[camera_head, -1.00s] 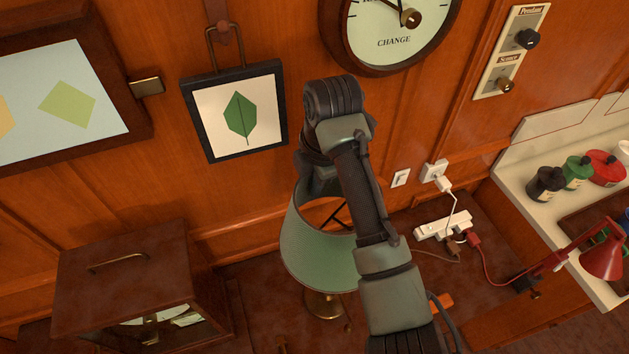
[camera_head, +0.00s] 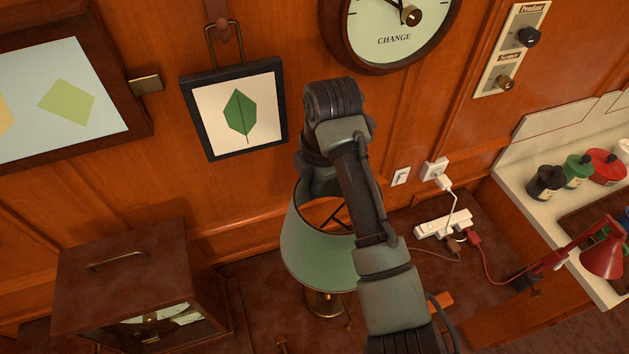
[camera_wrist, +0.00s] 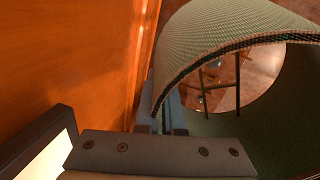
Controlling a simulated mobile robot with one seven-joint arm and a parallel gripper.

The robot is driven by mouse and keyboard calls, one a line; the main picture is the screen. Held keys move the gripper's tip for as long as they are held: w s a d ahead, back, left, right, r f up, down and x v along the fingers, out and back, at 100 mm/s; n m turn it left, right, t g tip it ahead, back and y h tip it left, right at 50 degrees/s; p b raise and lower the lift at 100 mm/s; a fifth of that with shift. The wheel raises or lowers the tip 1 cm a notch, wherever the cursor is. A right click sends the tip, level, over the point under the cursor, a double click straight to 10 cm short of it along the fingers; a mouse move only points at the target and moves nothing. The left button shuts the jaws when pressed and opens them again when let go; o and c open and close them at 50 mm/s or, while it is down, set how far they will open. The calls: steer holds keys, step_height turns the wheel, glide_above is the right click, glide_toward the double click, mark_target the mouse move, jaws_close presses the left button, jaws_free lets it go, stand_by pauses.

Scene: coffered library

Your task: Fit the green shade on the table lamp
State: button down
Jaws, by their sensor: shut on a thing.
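The green shade (camera_head: 318,252) is in the head view at the lower middle, upright with its open top showing a dark wire frame inside. Below it the brass lamp base (camera_head: 323,303) shows on the table, and the shade sits over or just above its stem; I cannot tell whether they touch. In the wrist view the shade (camera_wrist: 232,32) fills the upper right. My gripper (camera_wrist: 168,112) is shut on the shade's rim at the wall side. In the head view my arm hides the fingertips and the shade's right part.
A wooden case with a brass handle (camera_head: 115,275) stands left of the lamp. A framed leaf picture (camera_head: 238,108) hangs on the wall close to my wrist. A power strip (camera_head: 443,224) with cords and a red lamp (camera_head: 603,248) are at the right.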

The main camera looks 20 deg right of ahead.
steer(key=s+b+x, duration=0.2)
steer(key=b+x, duration=0.6)
steer(key=x, duration=0.5)
steer(key=shift+s+d+f, duration=0.25)
steer(key=shift+s+f, duration=0.1)
stand_by(3.7)
steer(key=c, duration=1)
jaws_free()
steer(key=shift+o, duration=0.2)
steer(key=w+r+v, duration=0.1)
steer(key=w+v, duration=0.2)
steer(key=v, duration=0.9)
glide_above(335, 220)
steer(key=w+a, duration=0.2)
steer(key=shift+a, duration=0.1)
steer(key=shift+s+f, duration=0.1)
